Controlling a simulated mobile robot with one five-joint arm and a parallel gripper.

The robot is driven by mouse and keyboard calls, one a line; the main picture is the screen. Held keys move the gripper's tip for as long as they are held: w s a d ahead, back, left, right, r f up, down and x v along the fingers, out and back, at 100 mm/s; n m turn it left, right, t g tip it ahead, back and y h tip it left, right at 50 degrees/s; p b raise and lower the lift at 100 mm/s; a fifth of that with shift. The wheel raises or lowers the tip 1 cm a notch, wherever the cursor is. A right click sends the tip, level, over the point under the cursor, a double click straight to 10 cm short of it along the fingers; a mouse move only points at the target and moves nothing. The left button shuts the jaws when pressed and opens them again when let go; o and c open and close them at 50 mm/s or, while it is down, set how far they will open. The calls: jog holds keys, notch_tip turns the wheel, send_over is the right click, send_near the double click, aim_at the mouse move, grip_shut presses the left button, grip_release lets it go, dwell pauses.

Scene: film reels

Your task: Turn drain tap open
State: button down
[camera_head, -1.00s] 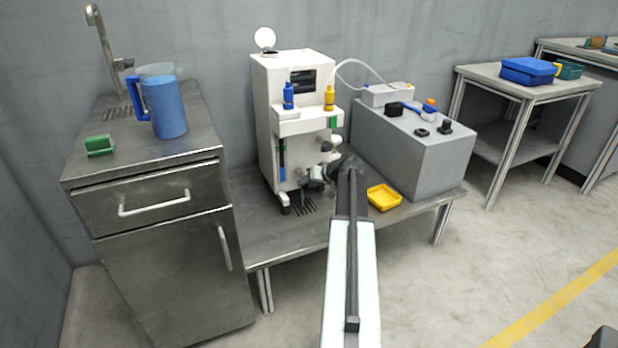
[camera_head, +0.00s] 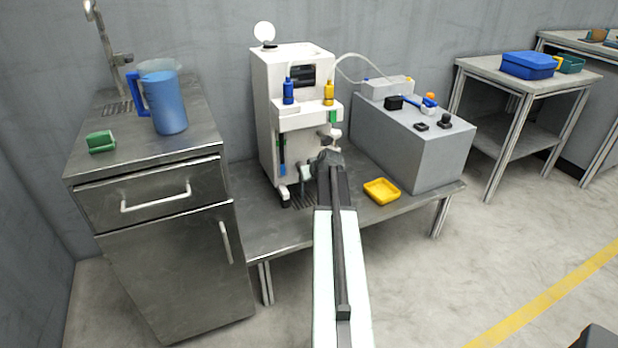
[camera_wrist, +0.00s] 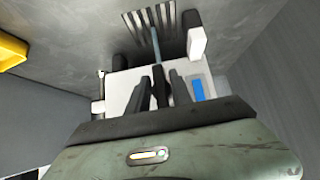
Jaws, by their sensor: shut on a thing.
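The white machine (camera_head: 293,95) stands on the low metal bench, and its lower front faces my arm. In the wrist view its white front (camera_wrist: 118,88) lies behind my gripper (camera_wrist: 160,78). The two dark fingers are shut on a dark piece between them, which looks like the handle of the drain tap (camera_wrist: 161,88). A thin grey spout (camera_wrist: 155,44) runs from there toward the slotted grate (camera_wrist: 150,17). In the head view my wrist covers the fingers and most of the tap.
A yellow tray (camera_head: 382,191) lies on the bench right of my arm. A grey box (camera_head: 420,140) with knobs stands behind it. A metal cabinet (camera_head: 160,250) with a blue jug (camera_head: 168,105) and a green block (camera_head: 101,142) stands at left.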

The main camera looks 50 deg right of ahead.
jog(key=shift+d+r, duration=0.1)
jog(key=shift+d, duration=0.05)
jog(key=c, duration=1.4)
grip_release()
jog(key=p+v, duration=0.5)
jog(key=v, duration=0.2)
jog(key=shift+s+a+r, duration=0.2)
jog(key=shift+r, duration=0.05)
